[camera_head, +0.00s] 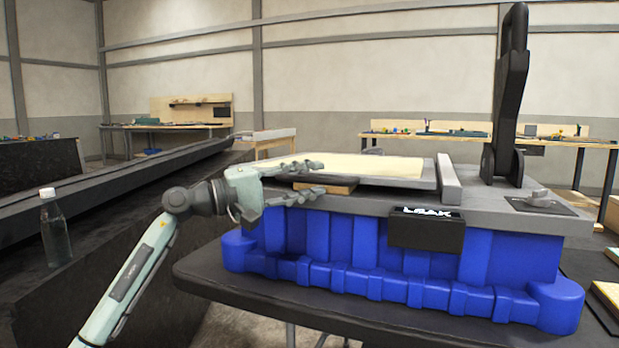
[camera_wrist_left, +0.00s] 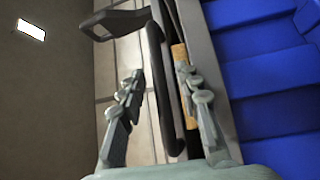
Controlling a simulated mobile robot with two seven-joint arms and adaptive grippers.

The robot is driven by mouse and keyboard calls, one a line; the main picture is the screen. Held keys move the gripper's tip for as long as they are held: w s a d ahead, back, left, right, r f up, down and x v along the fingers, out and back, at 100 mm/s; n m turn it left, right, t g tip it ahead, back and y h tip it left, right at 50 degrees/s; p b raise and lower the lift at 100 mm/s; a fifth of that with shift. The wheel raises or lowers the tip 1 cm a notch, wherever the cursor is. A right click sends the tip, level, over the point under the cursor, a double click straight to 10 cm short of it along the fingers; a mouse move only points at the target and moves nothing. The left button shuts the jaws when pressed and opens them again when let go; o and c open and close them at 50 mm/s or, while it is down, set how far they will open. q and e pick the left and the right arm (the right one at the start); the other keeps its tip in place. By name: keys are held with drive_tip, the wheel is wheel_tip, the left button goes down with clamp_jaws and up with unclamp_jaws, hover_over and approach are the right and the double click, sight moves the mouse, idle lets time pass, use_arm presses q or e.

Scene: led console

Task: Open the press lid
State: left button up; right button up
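The press (camera_head: 430,205) is a grey-topped machine on a ribbed blue base. Its lid (camera_head: 375,166) shows as a flat, cream-topped panel lying down on the grey top. My left gripper (camera_head: 320,177) is at the lid's left edge, fingers spread, one above and one below the edge level. A brown block (camera_head: 335,187) shows beside the lower finger. In the left wrist view, my left gripper (camera_wrist_left: 158,74) is open, with a black bar (camera_wrist_left: 158,85) and a brown strip (camera_wrist_left: 180,57) between its fingers. Whether a finger touches them I cannot tell. My right gripper is not in view.
A tall black lever (camera_head: 508,95) stands upright at the press's right; it also shows in the left wrist view (camera_wrist_left: 118,20). A black table (camera_head: 230,285) carries the press. A clear bottle (camera_head: 54,235) stands at the left. Workbenches (camera_head: 170,125) line the back.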

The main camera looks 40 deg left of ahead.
use_arm(q)
drive_tip(key=shift+c, duration=0.4)
clamp_jaws()
